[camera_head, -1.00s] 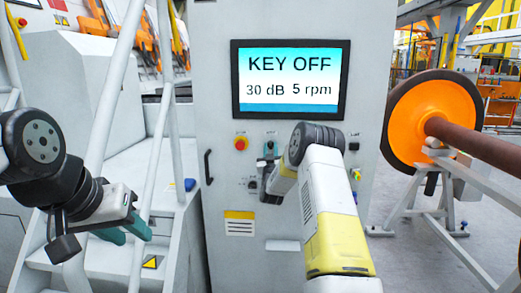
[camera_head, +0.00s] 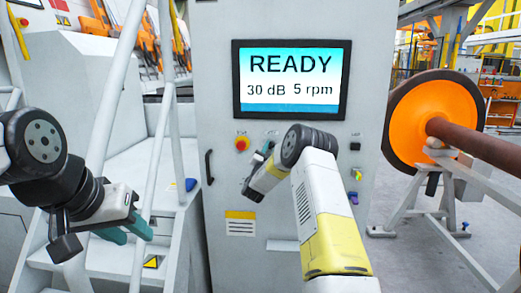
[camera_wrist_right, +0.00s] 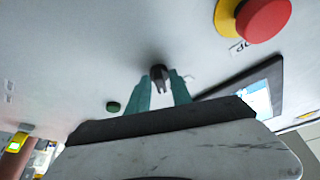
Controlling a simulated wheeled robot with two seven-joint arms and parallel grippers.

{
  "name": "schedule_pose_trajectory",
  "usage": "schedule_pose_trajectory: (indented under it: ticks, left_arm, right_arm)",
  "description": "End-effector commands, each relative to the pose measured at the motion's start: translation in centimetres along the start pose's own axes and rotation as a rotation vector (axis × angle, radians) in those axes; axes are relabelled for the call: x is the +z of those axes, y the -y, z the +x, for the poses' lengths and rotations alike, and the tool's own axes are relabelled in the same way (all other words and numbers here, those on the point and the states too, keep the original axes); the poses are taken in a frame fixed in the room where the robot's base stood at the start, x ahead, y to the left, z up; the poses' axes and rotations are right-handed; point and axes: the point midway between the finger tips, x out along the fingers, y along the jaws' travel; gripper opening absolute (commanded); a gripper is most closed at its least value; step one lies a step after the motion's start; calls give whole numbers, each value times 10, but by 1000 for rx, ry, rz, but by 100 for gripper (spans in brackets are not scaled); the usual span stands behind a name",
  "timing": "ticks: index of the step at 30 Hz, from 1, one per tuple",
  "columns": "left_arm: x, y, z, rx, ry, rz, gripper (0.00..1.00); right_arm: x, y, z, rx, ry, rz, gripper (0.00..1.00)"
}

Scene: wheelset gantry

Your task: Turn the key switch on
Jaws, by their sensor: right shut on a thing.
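The key switch (camera_wrist_right: 158,74) is a small black knob on the grey cabinet front. In the right wrist view it sits between the teal fingertips of my right gripper (camera_wrist_right: 162,90), which is shut on it. In the head view my right gripper (camera_head: 266,152) is at the panel below the screen, and my wrist hides most of the switch. The screen (camera_head: 291,79) reads READY, 30 dB and 5 rpm. My left gripper (camera_head: 126,234) is at the left, away from the panel, with its teal fingers apart and empty.
A red and yellow emergency button (camera_head: 242,144) is left of my right gripper; it also shows in the wrist view (camera_wrist_right: 257,16). A black handle (camera_head: 209,167) is on the cabinet. Stair rails (camera_head: 115,95) stand left, an orange wheel (camera_head: 432,118) on a stand right.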

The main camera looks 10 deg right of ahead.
Motion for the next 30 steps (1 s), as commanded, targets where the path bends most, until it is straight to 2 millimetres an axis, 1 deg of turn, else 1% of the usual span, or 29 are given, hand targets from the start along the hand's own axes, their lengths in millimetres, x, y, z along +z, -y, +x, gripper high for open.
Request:
schedule_pose_trajectory:
  ticks: [14,15,16,26,29,30]
  left_arm:
    - [0,0,0,0,0,0,36]
    - [0,0,0,0,0,0,36]
    - [0,0,0,0,0,0,36]
    - [0,0,0,0,0,0,36]
    - [0,0,0,0,0,0,36]
    - [0,0,0,0,0,0,36]
  right_arm:
    - [0,0,0,7,0,16,0]
    - [0,0,0,7,0,16,28]
    - [0,0,0,7,0,16,34]
    - [0,0,-1,6,0,15,35]
    - [1,0,-9,6,2,15,35]
    - [1,0,-15,6,3,14,35]
